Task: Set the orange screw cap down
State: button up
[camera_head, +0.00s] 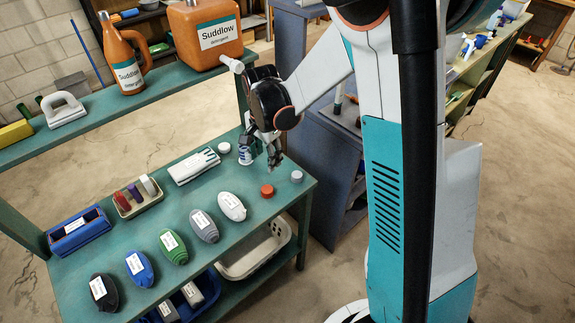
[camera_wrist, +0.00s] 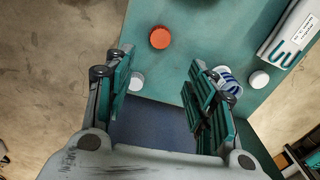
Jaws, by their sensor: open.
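The orange screw cap (camera_head: 267,190) lies on the green tabletop (camera_head: 241,215) near its right end in the head view. It also shows in the wrist view (camera_wrist: 160,38), on the table beyond the fingertips and apart from them. My gripper (camera_head: 267,156) is above the table, behind the cap in the head view. In the wrist view my gripper (camera_wrist: 162,80) has its two fingers wide apart, with nothing between them.
White caps (camera_head: 296,176) (camera_head: 224,147) stand near the orange one. Gloves (camera_head: 194,167) and several labelled oval items (camera_head: 232,206) lie leftward. An orange canister (camera_head: 205,35) sits on the upper shelf.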

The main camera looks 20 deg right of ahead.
jog(key=s+r+n+t, duration=0.3)
jog(key=s+r+n, duration=0.3)
jog(key=s+r, duration=0.5)
jog(key=s+r+n+t, duration=0.3)
jog(key=s+r+n, duration=0.3)
jog(key=s, duration=0.5)
jog(key=shift+n+t, duration=0.3)
jog(key=shift+n, duration=0.2)
